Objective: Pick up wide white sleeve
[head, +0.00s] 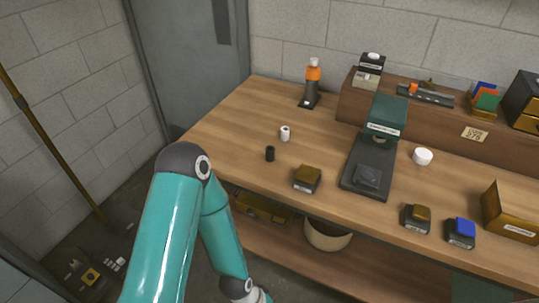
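A short, wide white cylinder (423,156), which looks like the wide white sleeve, stands on the wooden workbench (245,128) to the right of a dark green press-like device (386,118). A smaller, narrower white sleeve (285,133) stands upright on the left part of the bench, with a small black sleeve (270,153) nearer the front edge. One teal arm of mine is in front of the bench, bent at the elbow, its forearm running down to the bottom edge. Neither gripper is in view. Nothing touches the white cylinder.
An orange-topped bottle (312,84) stands at the back left. Blocks in dark holders (307,179) line the front edge. A cardboard box (512,211) stands at right. A raised wooden shelf (440,122) runs along the back. The left bench surface is mostly clear.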

